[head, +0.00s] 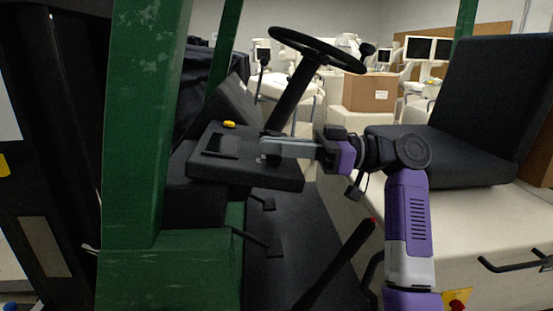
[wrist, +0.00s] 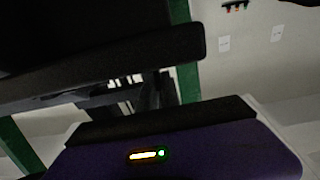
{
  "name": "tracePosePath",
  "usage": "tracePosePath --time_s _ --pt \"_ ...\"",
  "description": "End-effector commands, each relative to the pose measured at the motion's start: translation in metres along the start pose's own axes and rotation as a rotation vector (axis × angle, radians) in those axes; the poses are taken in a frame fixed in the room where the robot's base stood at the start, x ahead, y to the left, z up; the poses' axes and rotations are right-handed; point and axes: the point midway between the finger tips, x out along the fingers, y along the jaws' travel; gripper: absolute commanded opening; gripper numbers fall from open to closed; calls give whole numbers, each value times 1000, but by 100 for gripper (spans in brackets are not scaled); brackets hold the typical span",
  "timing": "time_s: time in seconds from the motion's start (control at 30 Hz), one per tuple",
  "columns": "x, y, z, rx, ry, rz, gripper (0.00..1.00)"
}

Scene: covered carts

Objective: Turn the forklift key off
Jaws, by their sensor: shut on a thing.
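The forklift's black console (head: 285,178) stands below the steering wheel and carries a yellow button (head: 229,124) and a dark raised handle or slot. My gripper (head: 268,149) reaches in from the right, level, with its grey fingers over the right part of the console. The fingers are closed at the spot where the key sits. The key itself is hidden by them, so its turn angle cannot be read. In the wrist view a dark panel edge (wrist: 110,65) lies just ahead of my purple wrist housing; fingertips and key do not show.
The steering wheel (head: 318,50) and its column rise just behind my gripper. A green post (head: 145,120) stands at left, and the black seat (head: 490,110) at right. Pedals (head: 273,245) and a red-tipped lever (head: 345,262) are below. Boxes and carts fill the background.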

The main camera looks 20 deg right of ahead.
Motion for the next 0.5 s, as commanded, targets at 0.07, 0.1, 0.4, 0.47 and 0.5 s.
tracePosePath --time_s 0.07,0.1,0.4,0.47,0.5 --pt "0 0 1 -2 0 -22 0" --pt "0 0 1 -3 0 -31 0" --pt "1 0 0 -5 -1 -54 0" --pt "1 0 0 -4 -1 -54 0" --pt "1 0 0 -4 -1 -54 0"
